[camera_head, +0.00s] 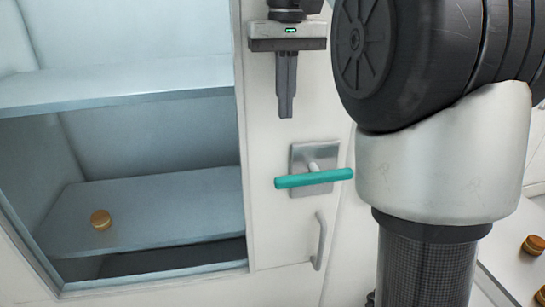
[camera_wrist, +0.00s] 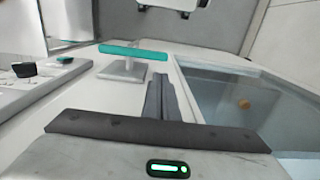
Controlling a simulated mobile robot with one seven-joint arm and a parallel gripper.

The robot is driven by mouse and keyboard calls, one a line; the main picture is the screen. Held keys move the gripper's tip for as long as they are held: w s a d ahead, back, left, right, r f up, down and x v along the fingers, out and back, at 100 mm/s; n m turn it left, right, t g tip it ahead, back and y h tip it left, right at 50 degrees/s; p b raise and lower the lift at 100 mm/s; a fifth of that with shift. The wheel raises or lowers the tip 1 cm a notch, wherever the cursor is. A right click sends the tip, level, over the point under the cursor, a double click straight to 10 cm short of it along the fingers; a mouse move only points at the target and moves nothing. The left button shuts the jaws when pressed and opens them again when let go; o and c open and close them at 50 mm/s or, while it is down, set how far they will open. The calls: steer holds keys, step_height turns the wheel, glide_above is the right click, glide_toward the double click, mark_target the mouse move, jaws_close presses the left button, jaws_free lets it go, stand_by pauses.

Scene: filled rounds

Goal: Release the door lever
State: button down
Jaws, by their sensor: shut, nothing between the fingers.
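The door lever is a teal horizontal bar (camera_head: 313,179) on a square grey plate (camera_head: 301,156), fixed to a pale door frame strip. It also shows in the wrist view (camera_wrist: 133,51), upper left of the fingers. My gripper (camera_head: 286,112) is shut and empty, with its fingers pointing down. In the head view the fingertips are above the lever's left part and apart from it. In the wrist view the shut fingers (camera_wrist: 157,82) stand beside the plate, not touching the lever.
A grey pull handle (camera_head: 319,241) is below the lever. Left of it, an opening or pane shows pale shelves (camera_head: 160,215) with a brown round object (camera_head: 101,220). More brown round things (camera_head: 534,244) lie on a surface at far right. My arm blocks the right side.

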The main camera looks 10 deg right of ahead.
mark_target(283, 177)
step_height(283, 177, down, 14)
steer(key=shift+f+b, duration=0.1)
steer(key=shift+b, duration=1)
